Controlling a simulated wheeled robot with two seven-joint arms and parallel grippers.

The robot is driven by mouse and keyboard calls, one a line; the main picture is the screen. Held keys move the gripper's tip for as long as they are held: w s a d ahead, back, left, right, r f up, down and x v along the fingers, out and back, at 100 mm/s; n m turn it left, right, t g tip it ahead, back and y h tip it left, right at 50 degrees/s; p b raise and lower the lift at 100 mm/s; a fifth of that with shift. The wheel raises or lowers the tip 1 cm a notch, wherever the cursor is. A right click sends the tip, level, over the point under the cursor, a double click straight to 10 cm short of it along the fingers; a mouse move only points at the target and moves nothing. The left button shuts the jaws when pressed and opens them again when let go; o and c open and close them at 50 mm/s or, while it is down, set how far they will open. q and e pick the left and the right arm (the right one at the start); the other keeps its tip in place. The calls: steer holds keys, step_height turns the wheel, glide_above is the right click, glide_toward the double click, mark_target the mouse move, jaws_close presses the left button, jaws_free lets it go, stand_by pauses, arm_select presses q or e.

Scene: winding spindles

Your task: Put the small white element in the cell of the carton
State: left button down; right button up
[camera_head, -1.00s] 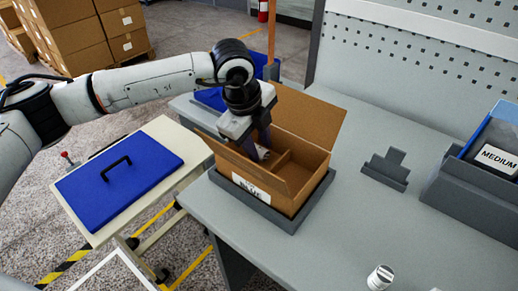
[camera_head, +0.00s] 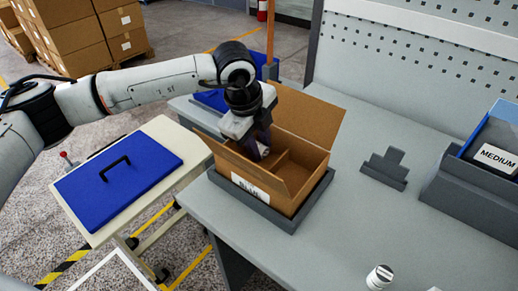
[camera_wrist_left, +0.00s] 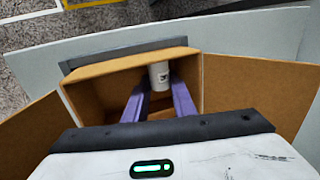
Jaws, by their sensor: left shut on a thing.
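The open brown carton (camera_head: 296,197) stands in a dark tray (camera_head: 264,216) at the near left of the grey bench. A divider (camera_head: 281,160) shows inside it. My left gripper (camera_head: 262,148) points down into the carton's left part and is shut on the small white element (camera_head: 264,150). In the left wrist view the element (camera_wrist_left: 159,76) is between the purple fingertips of the left gripper (camera_wrist_left: 160,84), inside the carton walls (camera_wrist_left: 85,98). Whether it touches the carton floor cannot be told. My right gripper is not in view.
Another white cylinder (camera_head: 380,277) stands at the bench's front edge. A dark bracket (camera_head: 385,168) and a blue bin labelled MEDIUM (camera_head: 492,143) are to the right. The carton's raised flaps (camera_head: 308,117) surround its opening. A blue-lidded cart (camera_head: 118,177) stands at left.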

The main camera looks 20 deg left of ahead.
arm_select(q)
step_height(320, 180, up, 8)
steer(key=shift+b, duration=0.4)
steer(key=shift+r, duration=0.5)
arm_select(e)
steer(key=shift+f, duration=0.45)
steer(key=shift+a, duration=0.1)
arm_select(q)
steer(key=s+d+n+g+h+b, duration=0.1)
steer(key=s+d+n+h+b, duration=0.15)
steer(key=s+h, duration=0.35)
steer(key=s+a+r+n+t+h+b, duration=0.1)
steer(key=a+r+n+t+h, duration=0.25)
steer(key=a, duration=0.55)
steer(key=s+a+r+n+t+h+b, duration=0.1)
steer(key=a+r+n+t+h, duration=0.3)
steer(key=a, duration=0.5)
steer(key=n, duration=0.1)
glide_above(260, 149)
steer(key=a, duration=0.5)
step_height(260, 149, down, 9)
steer(key=shift+d+t+b, duration=0.2)
steer(key=shift+t+b, duration=0.15)
steer(key=shift+t, duration=0.1)
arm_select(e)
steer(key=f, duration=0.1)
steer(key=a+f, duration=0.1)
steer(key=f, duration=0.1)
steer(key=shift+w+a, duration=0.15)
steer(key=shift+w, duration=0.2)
